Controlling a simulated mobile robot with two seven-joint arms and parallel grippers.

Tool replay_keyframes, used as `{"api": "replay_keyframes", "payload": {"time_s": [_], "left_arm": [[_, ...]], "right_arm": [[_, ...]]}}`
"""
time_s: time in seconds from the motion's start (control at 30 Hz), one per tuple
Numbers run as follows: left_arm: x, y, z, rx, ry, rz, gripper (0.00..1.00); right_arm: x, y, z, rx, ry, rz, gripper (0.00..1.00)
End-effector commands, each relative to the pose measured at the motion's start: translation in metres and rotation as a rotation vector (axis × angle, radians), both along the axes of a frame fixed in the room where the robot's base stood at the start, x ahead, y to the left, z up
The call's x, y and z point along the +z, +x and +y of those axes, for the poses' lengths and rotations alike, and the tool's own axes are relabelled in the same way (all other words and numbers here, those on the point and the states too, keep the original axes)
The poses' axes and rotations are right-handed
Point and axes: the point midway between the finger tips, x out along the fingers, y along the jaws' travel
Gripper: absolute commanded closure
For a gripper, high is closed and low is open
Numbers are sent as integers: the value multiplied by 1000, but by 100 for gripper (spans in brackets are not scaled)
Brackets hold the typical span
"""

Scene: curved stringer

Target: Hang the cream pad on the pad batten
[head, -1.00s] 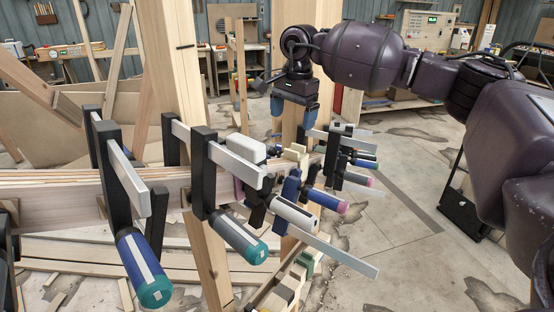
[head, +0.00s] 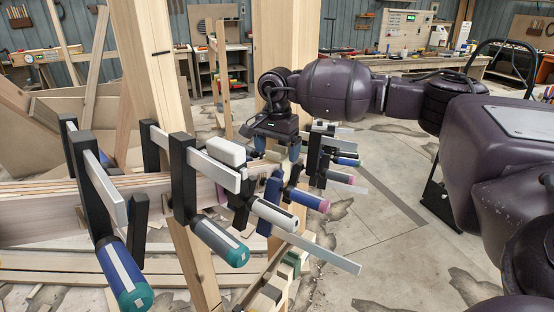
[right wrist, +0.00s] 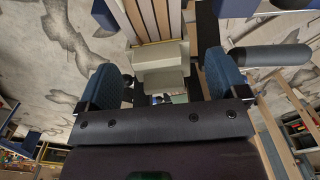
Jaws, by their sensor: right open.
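My right gripper (head: 277,152) is pointed down over the end of the curved wooden stringer, with its blue fingers apart. In the right wrist view, a cream block (right wrist: 160,55), which looks like the cream pad, lies between the two open fingers (right wrist: 163,85); I cannot tell whether they touch it. In the head view small cream pieces (head: 271,157) show beneath the gripper, partly hidden by a finger. A batten-like strip with several green, dark and cream blocks (head: 277,284) runs low at the front; I cannot be sure it is the pad batten. My left gripper is out of view.
Several bar clamps with blue, teal and grey handles (head: 222,242) crowd the stringer (head: 40,212) on both sides of my right gripper. A pale block (head: 226,151) sits by one clamp. Upright timber posts (head: 160,70) stand close behind. Open concrete floor lies to the right.

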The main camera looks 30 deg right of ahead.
Motion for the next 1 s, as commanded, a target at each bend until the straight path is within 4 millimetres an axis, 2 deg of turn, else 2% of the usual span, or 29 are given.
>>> {"api": "replay_keyframes", "payload": {"time_s": [0.2,0.47,0.87,1.0], "left_arm": [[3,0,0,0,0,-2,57],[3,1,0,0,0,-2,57],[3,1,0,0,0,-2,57],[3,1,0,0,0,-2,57]], "right_arm": [[-21,0,1,0,0,0,8],[-24,0,0,0,0,0,8],[-23,0,1,0,0,0,68],[-23,0,1,0,0,0,69]]}}
